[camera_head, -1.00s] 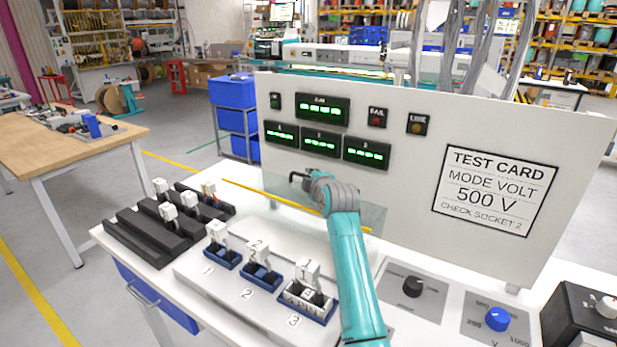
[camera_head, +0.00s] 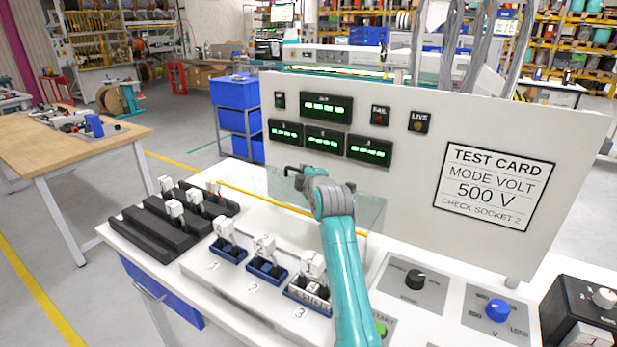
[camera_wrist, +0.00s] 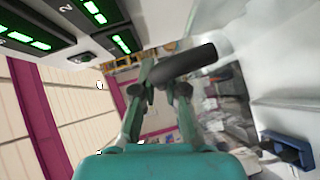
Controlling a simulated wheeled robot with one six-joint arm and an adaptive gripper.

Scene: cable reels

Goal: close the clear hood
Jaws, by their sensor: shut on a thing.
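The clear hood (camera_head: 369,211) is a see-through panel, raised in front of the tester's upright white panel and behind the numbered sockets. It is faint, and my arm covers part of it. A yellow strip (camera_head: 262,199) runs along its lower side. My gripper (camera_head: 291,172) is at the hood's upper left part, partly hidden by its own wrist. In the wrist view my gripper (camera_wrist: 160,85) is shut on a dark round bar (camera_wrist: 186,64), which looks like the hood's handle.
Sockets with white plugs (camera_head: 264,245) stand in front of the hood, left of my arm. A black rack (camera_head: 160,232) with more plugs is further left. Dark (camera_head: 415,279) and blue (camera_head: 497,310) knobs lie right of my arm. The upright panel (camera_head: 420,160) stands close behind.

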